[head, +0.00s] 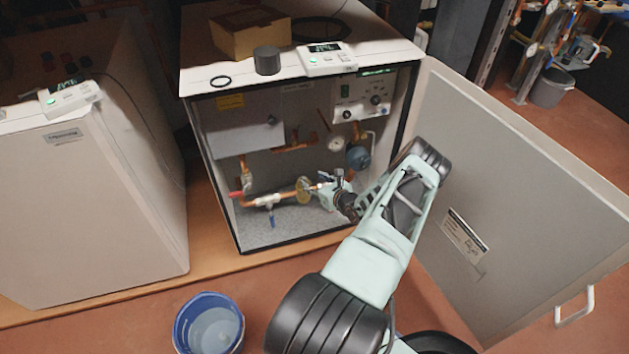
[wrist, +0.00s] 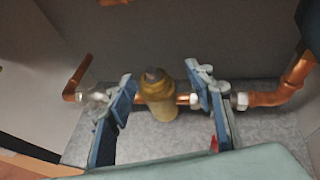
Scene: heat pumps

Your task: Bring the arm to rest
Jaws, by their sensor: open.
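My arm reaches from the lower middle of the head view into the open heat pump cabinet (head: 243,225). My gripper (head: 318,187) is low inside the cabinet, at the copper pipework. In the wrist view my gripper (wrist: 165,100) is open, with one blue-padded finger on each side of a brass fitting (wrist: 157,95). A gap shows between each pad and the fitting, so it is not held. The brass fitting also shows in the head view (head: 304,189), just left of the fingers. The lower part of the wrist view is covered by a pale green surface.
The cabinet door (head: 520,200) stands open on the right, close to my arm. A blue bucket (head: 209,325) stands on the floor in front. A second closed unit (head: 90,210) is on the left. A cardboard box (head: 249,32), dark cylinder (head: 267,60) and controller (head: 326,60) sit on top.

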